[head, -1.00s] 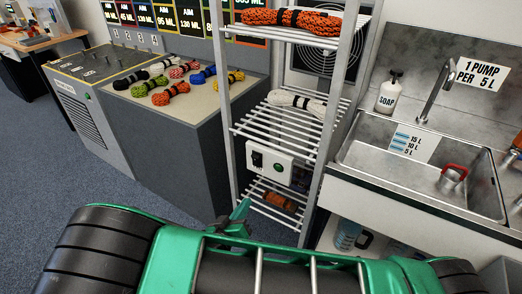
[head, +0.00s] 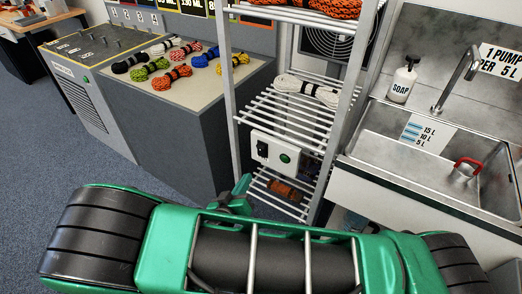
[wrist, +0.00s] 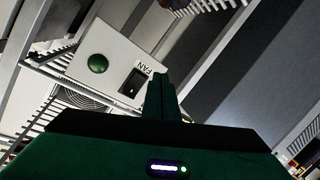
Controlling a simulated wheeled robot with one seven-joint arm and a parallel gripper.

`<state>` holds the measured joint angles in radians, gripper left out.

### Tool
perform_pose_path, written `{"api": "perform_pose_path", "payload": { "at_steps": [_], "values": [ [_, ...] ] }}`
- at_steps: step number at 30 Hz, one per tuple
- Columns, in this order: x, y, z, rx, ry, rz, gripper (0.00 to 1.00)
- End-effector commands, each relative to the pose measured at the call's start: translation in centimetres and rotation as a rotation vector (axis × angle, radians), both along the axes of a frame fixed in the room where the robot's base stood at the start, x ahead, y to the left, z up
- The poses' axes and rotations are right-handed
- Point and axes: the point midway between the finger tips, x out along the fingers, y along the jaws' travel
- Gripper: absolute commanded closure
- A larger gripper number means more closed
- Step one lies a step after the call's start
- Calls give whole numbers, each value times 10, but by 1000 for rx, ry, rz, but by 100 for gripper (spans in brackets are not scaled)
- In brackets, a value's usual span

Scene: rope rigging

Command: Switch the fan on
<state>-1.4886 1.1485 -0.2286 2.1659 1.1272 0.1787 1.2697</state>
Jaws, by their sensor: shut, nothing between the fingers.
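The white fan switch box (head: 275,150) is fixed to the front of the metal rack, with a black rocker switch (head: 262,149) on its left and a round green button or lamp (head: 285,157) on its right. In the wrist view the box (wrist: 117,50) shows the rocker (wrist: 133,83) beside the label FAN and the green round part (wrist: 98,63). My gripper (wrist: 160,78) is shut and empty, its tips close to the rocker in the picture; I cannot tell whether they touch. The fan grille (head: 327,42) is behind the rack.
The rack (head: 232,100) holds orange rope (head: 330,8) on top, white rope (head: 305,90) and a brown bundle (head: 285,192) low down. A bench with several rope coils (head: 180,73) stands left. A sink (head: 400,150) stands right.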

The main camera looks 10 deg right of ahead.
Motion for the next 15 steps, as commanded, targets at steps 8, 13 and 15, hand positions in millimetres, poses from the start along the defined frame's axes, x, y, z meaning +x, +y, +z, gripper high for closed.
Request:
{"api": "perform_pose_path", "payload": {
  "at_steps": [8,13,15],
  "values": [
    [24,-19,20,1,-2,-2,100],
    [37,-29,29,0,-1,-3,100],
    [40,-32,32,1,-2,-3,100]
  ]
}}
